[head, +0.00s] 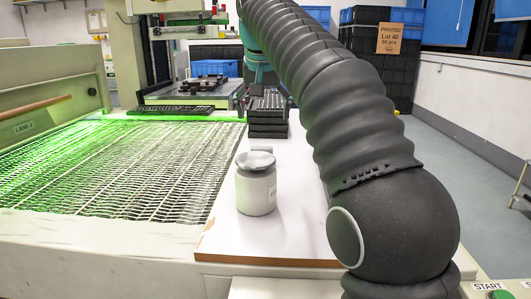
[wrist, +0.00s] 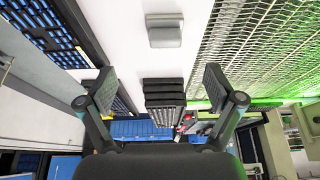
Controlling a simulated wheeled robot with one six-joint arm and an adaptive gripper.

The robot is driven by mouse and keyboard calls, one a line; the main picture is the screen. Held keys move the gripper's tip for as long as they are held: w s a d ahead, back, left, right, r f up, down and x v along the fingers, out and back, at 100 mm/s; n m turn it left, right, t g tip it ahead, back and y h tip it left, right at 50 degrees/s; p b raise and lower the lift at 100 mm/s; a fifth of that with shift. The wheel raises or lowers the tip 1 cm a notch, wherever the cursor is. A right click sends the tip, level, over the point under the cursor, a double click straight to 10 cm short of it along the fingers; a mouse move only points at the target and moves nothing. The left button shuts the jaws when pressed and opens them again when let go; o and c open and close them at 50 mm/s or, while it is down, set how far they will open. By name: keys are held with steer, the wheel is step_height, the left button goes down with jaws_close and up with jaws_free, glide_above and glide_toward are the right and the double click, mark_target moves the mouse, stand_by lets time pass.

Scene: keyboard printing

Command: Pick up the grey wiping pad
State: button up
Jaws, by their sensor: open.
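A grey, block-like thing with a paler strip along one edge (wrist: 164,36) lies on the white board at the top middle of the wrist view. It looks like the wiping pad, though I cannot be certain. No separate pad shows clearly in the head view, where my arm covers part of the board. My gripper (wrist: 162,88) is open and empty, its two fingers spread wide. The grey thing appears beyond the fingertips in the picture, apart from them. In the head view, my gripper cannot be made out clearly.
A pale jar with a grey-white top (head: 257,190) stands on the white board (head: 285,235). A dark stack (head: 267,118) stands behind it and shows between my fingers in the wrist view (wrist: 164,97). A mesh conveyor (head: 110,170) runs along the left. Dark crates (head: 385,75) stand behind.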

mark_target(262, 147)
steer(key=x, duration=0.2)
steer(key=w+b+x, duration=0.1)
steer(key=x, duration=0.2)
steer(key=a+b+x, duration=0.1)
steer(key=x, duration=0.2)
steer(key=shift+w+r, duration=0.25)
steer(key=shift+w, duration=0.1)
steer(key=shift+w+b+x, duration=0.15)
steer(key=shift+b+x, duration=0.25)
steer(key=shift+x, duration=1.15)
steer(key=shift+w+b+x, duration=0.15)
steer(key=shift+b+x, duration=0.25)
steer(key=shift+x, duration=1.15)
steer(key=shift+r, duration=0.2)
steer(key=c, duration=1.4)
